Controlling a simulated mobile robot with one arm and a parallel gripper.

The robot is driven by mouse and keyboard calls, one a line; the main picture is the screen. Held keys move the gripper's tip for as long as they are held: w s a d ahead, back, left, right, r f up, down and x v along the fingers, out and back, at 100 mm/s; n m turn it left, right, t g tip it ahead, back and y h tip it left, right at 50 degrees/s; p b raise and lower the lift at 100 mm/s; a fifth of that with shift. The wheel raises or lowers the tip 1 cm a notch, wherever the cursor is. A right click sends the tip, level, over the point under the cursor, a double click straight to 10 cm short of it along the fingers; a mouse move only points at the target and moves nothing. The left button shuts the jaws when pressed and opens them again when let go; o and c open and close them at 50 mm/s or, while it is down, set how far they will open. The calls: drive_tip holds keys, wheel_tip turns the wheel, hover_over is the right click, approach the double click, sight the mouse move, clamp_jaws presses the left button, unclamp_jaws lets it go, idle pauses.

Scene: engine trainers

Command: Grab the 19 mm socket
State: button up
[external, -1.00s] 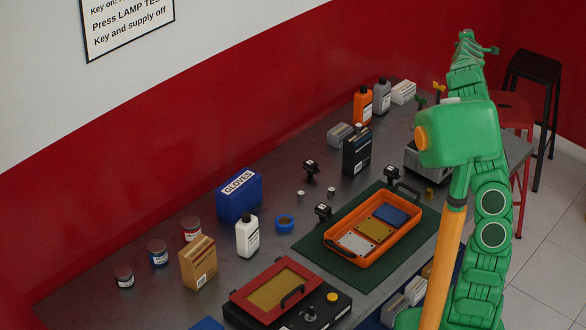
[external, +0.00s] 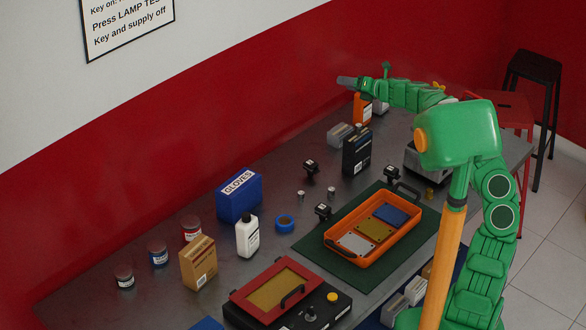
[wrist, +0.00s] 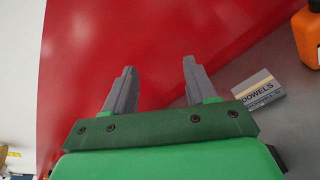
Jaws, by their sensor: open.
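Two small silvery pieces that look like sockets stand on the grey bench in the external view, one on the left (external: 301,194) and one on the right (external: 332,191). Their size marks are too small to read, so I cannot tell which is the 19 mm socket. My gripper (external: 346,81) is raised high above the far side of the bench, near the red wall, well away from both pieces. In the wrist view my gripper (wrist: 157,66) has its two grey fingers apart with nothing between them. No socket shows in the wrist view.
Black clamp-like items (external: 311,167) stand near the small pieces. A blue gloves box (external: 239,195), a blue tape roll (external: 285,223), a black box (external: 356,153) and an orange tray (external: 345,254) surround them. The wrist view shows a dowels box (wrist: 259,92) and an orange bottle (wrist: 311,36).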

drive_tip(key=s+a+f+n+g+y, duration=0.4)
drive_tip(key=s+a+f+n+g, duration=0.15)
drive_tip(key=s+a, duration=0.5)
drive_tip(key=n+g+h, duration=0.1)
drive_tip(key=n+g, duration=0.8)
drive_tip(key=n, duration=0.2)
hover_over(332, 189)
drive_tip(key=a, duration=0.3)
wheel_tip(332, 189, down, 11)
drive_tip(key=d+f+n, duration=0.1)
drive_tip(key=d+f, duration=0.1)
drive_tip(key=w+d+f+n+h, duration=0.1)
drive_tip(key=d+f, duration=0.1)
drive_tip(key=f, duration=0.1)
drive_tip(key=d+f+n+h, duration=0.1)
drive_tip(key=d+f, duration=0.1)
drive_tip(key=d, duration=0.1)
drive_tip(key=shift+w+d+f, duration=0.1)
drive_tip(key=shift+w+f, duration=0.2)
drive_tip(key=shift+f, duration=0.1)
drive_tip(key=shift+h, duration=0.3)
drive_tip(key=shift+x, duration=2.45)
drive_tip(key=shift+w, duration=0.1)
clamp_jaws()
drive_tip(key=shift+r, duration=0.1)
